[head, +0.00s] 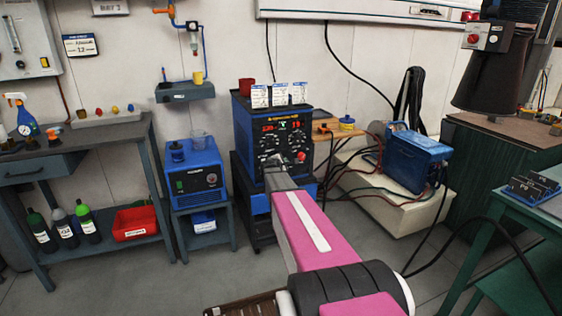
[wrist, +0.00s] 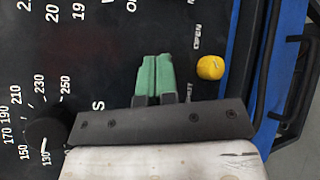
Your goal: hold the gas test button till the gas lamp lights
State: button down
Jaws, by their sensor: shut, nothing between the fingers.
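The welding machine (head: 241,138), a blue box with a black front panel, stands at the centre of the head view. My gripper (wrist: 157,60) has its two green fingers pressed together, empty, over the black panel in the wrist view. A round yellow button (wrist: 210,67) sits just right of the fingertips, apart from them in the picture. In the head view my arm hides part of the lower panel. I cannot pick out the gas lamp with certainty.
A black dial knob (wrist: 45,134) with a number scale is at the wrist view's left. A red knob (head: 301,157) is on the panel's right. A smaller blue unit (head: 194,180) stands left of the machine. Cables run to a blue case (head: 415,160) at right.

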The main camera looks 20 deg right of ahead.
jog(key=shift+w, duration=0.5)
dwell(1.8)
jog(key=shift+s, duration=0.1)
dwell(0.5)
jog(key=shift+s, duration=0.8)
jog(key=shift+s+d, duration=0.1)
jog(key=shift+s, duration=2.4)
